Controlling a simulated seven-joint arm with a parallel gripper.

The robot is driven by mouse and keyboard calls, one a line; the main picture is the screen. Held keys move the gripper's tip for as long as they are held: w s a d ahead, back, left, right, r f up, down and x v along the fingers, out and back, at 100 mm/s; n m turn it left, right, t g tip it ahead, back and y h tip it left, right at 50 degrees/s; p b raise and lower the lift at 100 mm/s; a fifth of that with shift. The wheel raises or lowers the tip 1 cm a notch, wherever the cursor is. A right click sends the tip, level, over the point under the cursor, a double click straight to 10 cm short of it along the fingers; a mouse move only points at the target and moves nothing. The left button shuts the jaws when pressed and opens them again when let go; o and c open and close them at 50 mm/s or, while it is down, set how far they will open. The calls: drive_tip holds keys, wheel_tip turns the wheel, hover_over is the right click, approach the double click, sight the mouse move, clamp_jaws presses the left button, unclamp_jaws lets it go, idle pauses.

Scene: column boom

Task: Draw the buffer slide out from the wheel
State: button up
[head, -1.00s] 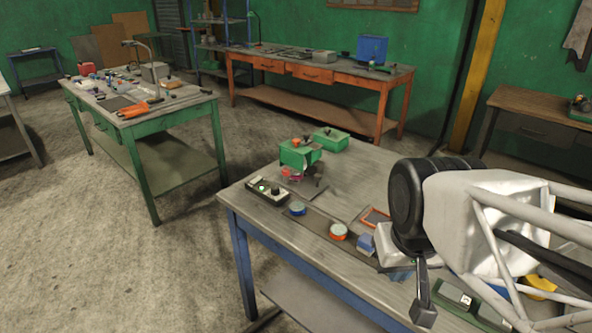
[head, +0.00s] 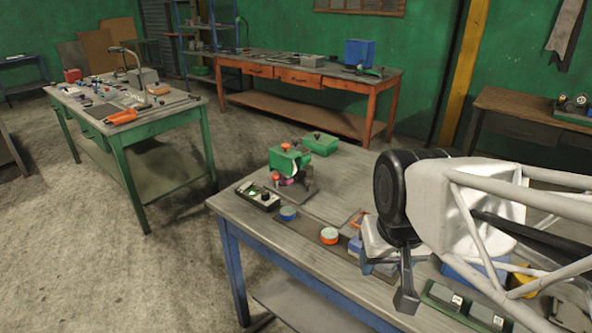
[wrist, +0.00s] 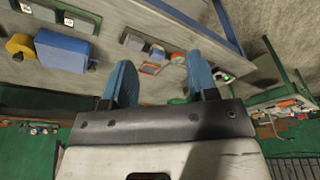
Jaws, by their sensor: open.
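A small green machine (head: 288,162) stands on the near bench, with an orange knob on top and a pinkish-orange round part low at its front. A grey plate (head: 303,194) lies at its foot. I cannot tell clearly which part is the slide or how near it sits to the wheel. My gripper (wrist: 161,72) shows two blue fingers spread apart in the wrist view, with nothing between them. In the head view my arm is at the right, above the bench and apart from the machine. The gripper's fingers are largely hidden there.
A switch box (head: 258,196) with a green light, a blue tin (head: 288,214) and an orange tin (head: 329,236) line the bench's front. A green bin (head: 320,144) stands behind the machine. Bare bench top (head: 345,180) lies between the machine and my arm.

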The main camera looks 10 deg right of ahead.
drive_tip(key=w+r+m, duration=0.1)
drive_tip(key=w, duration=0.4)
drive_tip(key=w+r+m, duration=0.1)
drive_tip(key=w+m, duration=0.1)
drive_tip(key=w, duration=0.3)
drive_tip(key=w+a+r+m+g+y, duration=0.1)
drive_tip(key=w, duration=0.4)
drive_tip(key=shift+w+m, duration=0.3)
drive_tip(key=m+g+y, duration=0.2)
drive_tip(key=m+y, duration=0.2)
drive_tip(key=m, duration=0.9)
hover_over(308, 179)
drive_tip(key=d, duration=0.3)
wheel_tip(308, 179, down, 17)
drive_tip(key=shift+d+f+h, duration=0.15)
drive_tip(key=shift+f+h, duration=0.05)
drive_tip(key=shift+h, duration=0.1)
drive_tip(key=shift+x, duration=3.95)
drive_tip(key=shift+c, duration=0.3)
clamp_jaws()
